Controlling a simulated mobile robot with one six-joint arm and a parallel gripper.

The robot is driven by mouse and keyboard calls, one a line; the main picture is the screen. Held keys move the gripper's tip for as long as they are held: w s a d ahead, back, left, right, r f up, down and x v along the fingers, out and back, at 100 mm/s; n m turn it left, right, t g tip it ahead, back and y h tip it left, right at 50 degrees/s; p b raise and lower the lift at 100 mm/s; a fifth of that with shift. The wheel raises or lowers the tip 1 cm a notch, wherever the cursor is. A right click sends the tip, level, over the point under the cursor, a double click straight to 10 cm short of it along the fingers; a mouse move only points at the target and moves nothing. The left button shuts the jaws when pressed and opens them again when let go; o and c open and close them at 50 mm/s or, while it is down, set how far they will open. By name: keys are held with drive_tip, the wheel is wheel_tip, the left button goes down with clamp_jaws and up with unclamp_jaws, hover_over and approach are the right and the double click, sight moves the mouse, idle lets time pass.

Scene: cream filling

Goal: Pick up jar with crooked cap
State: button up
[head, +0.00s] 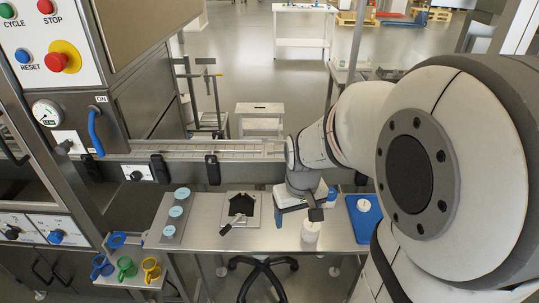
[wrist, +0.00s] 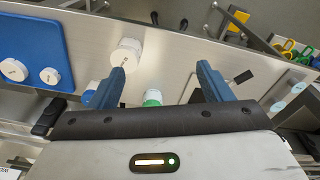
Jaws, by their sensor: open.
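A white jar (head: 310,232) stands on the steel table just in front of my gripper (head: 298,211). In the wrist view a white jar with a wide white cap (wrist: 127,50) is just beyond the left fingertip. I cannot tell whether its cap sits crooked. My gripper (wrist: 162,70) is open, its blue fingers apart, with nothing between the tips. A white item with a green part (wrist: 152,97) shows lower between the fingers, partly hidden by my gripper body.
A blue board (wrist: 38,35) carries two round white items; it also shows in the head view (head: 363,222). A plate with a black patch (head: 241,207) and a strip with several pale round lids (head: 175,212) lie left.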

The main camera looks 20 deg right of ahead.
drive_tip(key=g+p, duration=0.1)
drive_tip(key=p, duration=0.2)
hover_over(312, 224)
drive_tip(key=f, duration=0.4)
drive_tip(key=shift+s+a+f, duration=0.25)
drive_tip(key=shift+a+f, duration=0.05)
drive_tip(key=shift+f, duration=0.05)
drive_tip(key=shift+w+d+f+p, duration=0.15)
drive_tip(key=shift+f+p, duration=0.35)
drive_tip(key=shift+f, duration=1.55)
drive_tip(key=shift+d+f+p, duration=0.1)
drive_tip(key=shift+f+p, duration=0.4)
drive_tip(key=shift+f, duration=1.55)
drive_tip(key=shift+c, duration=0.4)
drive_tip(key=c, duration=1)
drive_tip(key=shift+r, duration=0.1)
